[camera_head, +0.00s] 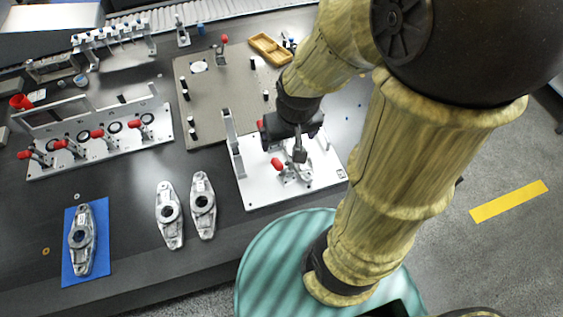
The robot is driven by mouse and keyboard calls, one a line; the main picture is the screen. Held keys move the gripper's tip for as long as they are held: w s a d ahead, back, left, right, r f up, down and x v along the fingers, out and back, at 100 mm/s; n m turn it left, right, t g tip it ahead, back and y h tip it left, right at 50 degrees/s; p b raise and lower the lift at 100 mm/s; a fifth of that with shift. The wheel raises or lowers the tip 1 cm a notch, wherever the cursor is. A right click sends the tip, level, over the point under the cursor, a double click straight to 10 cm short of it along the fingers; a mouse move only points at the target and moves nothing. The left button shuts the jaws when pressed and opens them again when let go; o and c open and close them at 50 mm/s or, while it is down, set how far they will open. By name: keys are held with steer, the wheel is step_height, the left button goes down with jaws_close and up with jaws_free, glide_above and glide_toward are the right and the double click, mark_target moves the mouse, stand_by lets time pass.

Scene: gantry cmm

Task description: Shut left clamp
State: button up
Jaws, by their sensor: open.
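A white fixture plate (262,193) lies near the table's front edge, with a grey metal part (306,170) on it. A toggle clamp with a red handle tip (277,164) stands on the plate, left of the part. Its handle leans up and to the left. My gripper (299,154) points down over the plate, just right of and above this red tip in the picture. It holds nothing that I can see. Contact with the clamp cannot be made out. More red (265,143) shows beside the gripper's left side, partly hidden.
A long fixture (98,150) with several red-handled clamps stands at the left. Two loose metal parts (168,213) lie left of the plate, and another (82,238) lies on a blue mat (98,273). A grey-brown board (225,100) with black pins lies behind.

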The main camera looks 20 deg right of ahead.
steer(key=c, duration=0.4)
steer(key=shift+w+d+m, duration=0.2)
steer(key=shift+d+m, duration=0.05)
steer(key=shift+m, duration=0.05)
steer(key=c, duration=0.3)
steer(key=w+d+f+m+g, duration=0.1)
steer(key=m, duration=0.1)
steer(key=w+d+m+g+y, duration=0.1)
steer(key=d+m, duration=0.1)
steer(key=m, duration=0.1)
steer(key=w+d+f+m+g+y, duration=0.1)
steer(key=w+m, duration=0.1)
steer(key=shift+d+f+p, duration=0.3)
steer(key=shift+d, duration=0.05)
jaws_close()
steer(key=w+d+f+m+g+y, duration=0.1)
steer(key=w+d+f+m+y, duration=0.1)
steer(key=m, duration=0.5)
steer(key=w+d+y, duration=0.1)
steer(key=d+y, duration=0.1)
steer(key=shift+w+d, duration=0.35)
steer(key=shift+d, duration=0.05)
